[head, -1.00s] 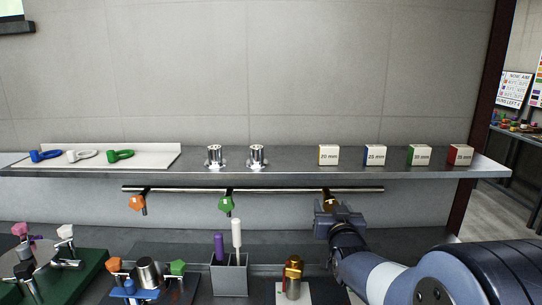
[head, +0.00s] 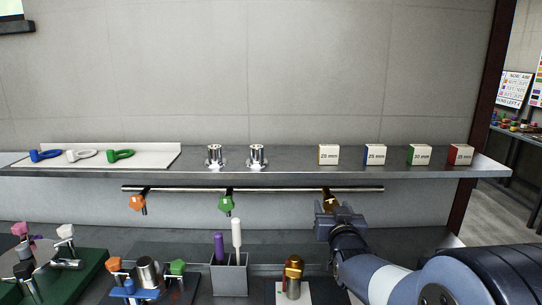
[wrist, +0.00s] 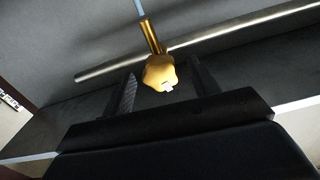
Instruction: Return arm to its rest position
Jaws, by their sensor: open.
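My gripper (head: 340,211) is at the right end of the rail (head: 270,189), just in front of and below a gold-brown valve piece (head: 329,200) hanging there. In the wrist view my gripper (wrist: 166,92) is open, its two dark fingers on either side of the gold knob (wrist: 160,73). The knob appears just beyond or between the fingertips; I cannot tell whether anything touches. My arm reaches in from the lower right.
Orange (head: 137,203) and green (head: 226,204) pieces hang on the rail. The shelf (head: 290,171) above holds several labelled boxes and metal fittings. Below stand a holder (head: 229,277) with purple and white sticks, a brass fitting (head: 293,270) and a green block (head: 75,280).

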